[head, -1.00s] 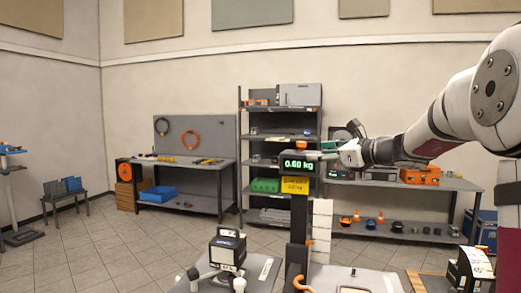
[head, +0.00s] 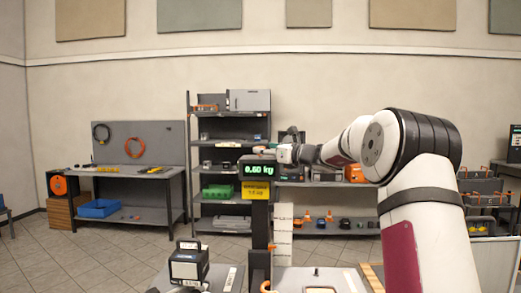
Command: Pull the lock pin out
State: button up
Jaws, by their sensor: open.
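I cannot make out the lock pin for certain. A dark post (head: 259,234) rises at the bottom middle of the head view. It carries a display (head: 257,169) reading 0.60 kg in green and a yellow label (head: 256,190). A small orange piece (head: 259,149) shows at the top of the display. My gripper (head: 276,153) reaches in from the right, just beside the display's upper right corner. It is open. Its fingers are small in the picture, and I cannot tell whether they touch anything. An orange hook-shaped part (head: 265,286) sits low beside the post.
A dark boxed device (head: 188,262) stands left of the post on a grey surface. A pale tray (head: 320,283) lies to the right. A shelf rack (head: 229,148) and a workbench (head: 120,170) stand behind. Open floor shows at the left.

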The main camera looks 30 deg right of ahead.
jog(key=shift+w+a, duration=0.2)
jog(key=shift+w, duration=0.7)
jog(key=shift+w+a, duration=0.15)
jog(key=shift+w, duration=0.75)
